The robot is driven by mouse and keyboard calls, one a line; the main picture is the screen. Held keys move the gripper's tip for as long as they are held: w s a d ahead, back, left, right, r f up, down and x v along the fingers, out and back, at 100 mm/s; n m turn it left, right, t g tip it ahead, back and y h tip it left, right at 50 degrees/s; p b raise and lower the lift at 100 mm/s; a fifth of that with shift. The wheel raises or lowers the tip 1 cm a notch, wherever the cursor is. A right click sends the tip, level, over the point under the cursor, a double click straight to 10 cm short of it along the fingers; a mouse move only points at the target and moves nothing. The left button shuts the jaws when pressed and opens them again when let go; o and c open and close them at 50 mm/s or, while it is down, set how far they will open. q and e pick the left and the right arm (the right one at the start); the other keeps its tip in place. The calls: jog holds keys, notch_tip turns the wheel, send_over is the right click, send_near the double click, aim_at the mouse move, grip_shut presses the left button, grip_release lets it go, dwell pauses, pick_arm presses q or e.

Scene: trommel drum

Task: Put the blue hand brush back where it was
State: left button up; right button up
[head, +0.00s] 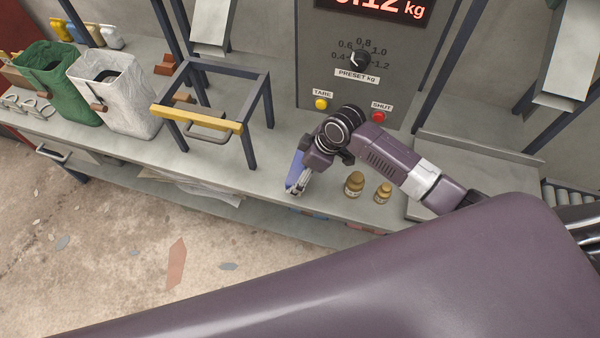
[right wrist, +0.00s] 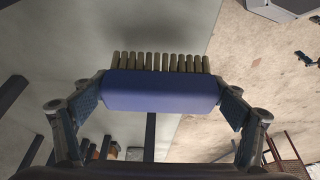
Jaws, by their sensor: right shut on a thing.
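The blue hand brush (right wrist: 160,92) shows across the middle of the right wrist view, with its pale bristles pointing to the top of that picture. My right gripper (right wrist: 163,97) is shut on it, one finger at each end of its blue block. In the head view my right gripper (head: 297,186) is at the front edge of the grey bench, and a blue part of the brush (head: 294,168) shows beside it. I cannot tell whether the brush touches the bench top. My left gripper is not in view.
On the grey bench (head: 262,181) stand two small brown weights (head: 354,183) right of my gripper. Left of it is a dark frame with a yellow bar (head: 197,118), then a white bag (head: 115,90) and a green bag (head: 55,80). A control panel (head: 400,65) stands behind.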

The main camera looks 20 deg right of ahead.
jog(key=shift+w+d+f, duration=0.15)
jog(key=shift+w+f, duration=0.05)
jog(key=shift+f, duration=0.7)
jog(key=shift+w+d+f, duration=0.15)
jog(key=shift+f, duration=0.7)
jog(key=o, duration=1.2)
jog(key=shift+f, duration=0.15)
jog(key=shift+v, duration=3.95)
